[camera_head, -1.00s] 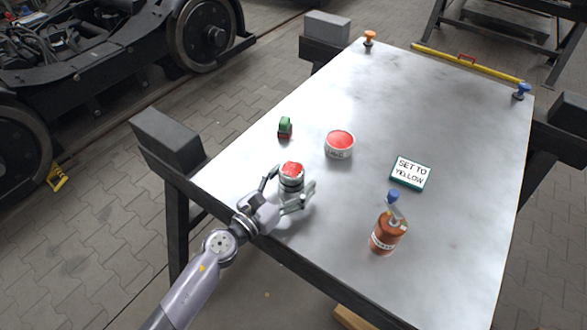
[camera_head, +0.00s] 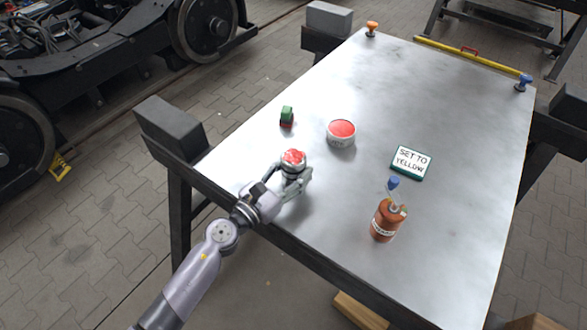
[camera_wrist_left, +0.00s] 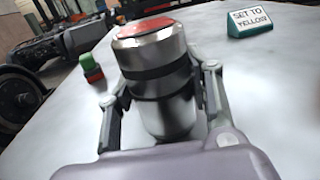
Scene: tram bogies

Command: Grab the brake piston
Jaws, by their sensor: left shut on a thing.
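The brake piston (camera_head: 293,161) is a silver metal cylinder with a red top and a dark band. It stands upright near the left front edge of the metal table. My left gripper (camera_head: 290,178) is shut on it, one finger on each side. In the left wrist view the piston (camera_wrist_left: 160,85) fills the middle between the two fingers (camera_wrist_left: 165,105). Whether its base touches the table is hard to tell, as its lower end is partly hidden by the gripper. My right gripper is not in view.
A yellow level (camera_head: 450,49) lies along the far edge.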

